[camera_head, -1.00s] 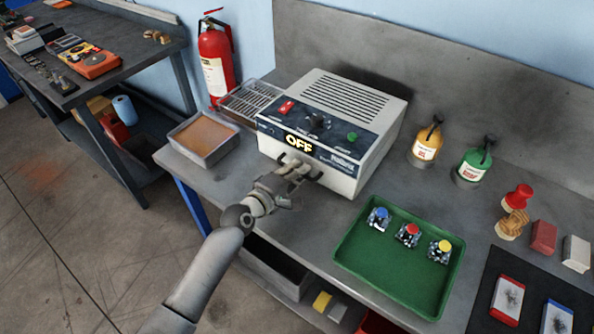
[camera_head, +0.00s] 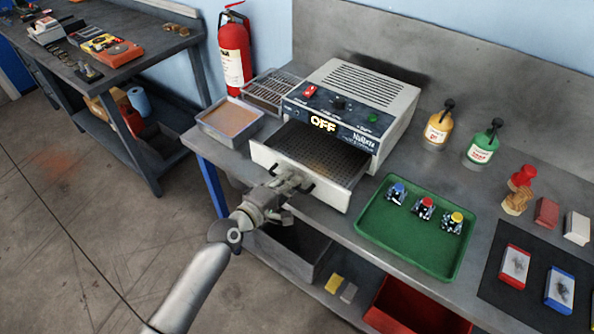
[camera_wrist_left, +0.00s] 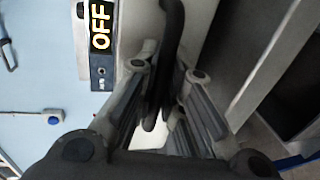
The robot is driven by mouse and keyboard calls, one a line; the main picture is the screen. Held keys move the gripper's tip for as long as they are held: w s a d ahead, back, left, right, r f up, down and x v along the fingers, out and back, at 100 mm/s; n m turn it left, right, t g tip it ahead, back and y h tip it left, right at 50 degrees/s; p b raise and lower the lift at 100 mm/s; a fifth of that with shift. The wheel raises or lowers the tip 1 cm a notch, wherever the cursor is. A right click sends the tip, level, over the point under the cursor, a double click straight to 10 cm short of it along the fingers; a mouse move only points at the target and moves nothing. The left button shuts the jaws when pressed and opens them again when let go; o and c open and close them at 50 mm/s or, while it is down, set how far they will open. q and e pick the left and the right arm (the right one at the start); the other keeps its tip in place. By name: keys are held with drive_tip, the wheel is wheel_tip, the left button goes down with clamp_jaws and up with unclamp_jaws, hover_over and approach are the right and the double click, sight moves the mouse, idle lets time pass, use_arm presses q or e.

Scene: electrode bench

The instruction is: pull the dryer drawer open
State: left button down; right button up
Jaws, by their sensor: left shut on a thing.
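The dryer (camera_head: 352,105) is a cream box with a dark front panel that reads OFF, on the bench in the head view. Its drawer (camera_head: 312,160) is pulled out toward the front, showing a dark mesh floor inside cream walls. My left gripper (camera_head: 290,182) is at the drawer's front face, shut on the dark drawer handle. In the left wrist view the handle (camera_wrist_left: 172,50) runs between the two fingers of the left gripper (camera_wrist_left: 160,105). The gripper hides the middle of the handle in the head view. My right gripper is not in view.
A green tray (camera_head: 375,238) with several small coloured-top items lies right of the drawer. A tan-filled tray (camera_head: 203,133) and a wire rack (camera_head: 268,92) are at the left. A grey bin (camera_head: 290,250) and a red bin (camera_head: 415,300) sit below the bench top.

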use_arm(q)
drive_tip(key=shift+s+a, duration=0.35)
drive_tip(key=shift+s, duration=0.15)
drive_tip(key=shift+f+v, duration=0.25)
drive_tip(key=shift+v, duration=0.85)
drive_tip(key=c, duration=1.9)
unclamp_jaws()
drive_tip(key=shift+o, duration=0.4)
drive_tip(key=v, duration=1.2)
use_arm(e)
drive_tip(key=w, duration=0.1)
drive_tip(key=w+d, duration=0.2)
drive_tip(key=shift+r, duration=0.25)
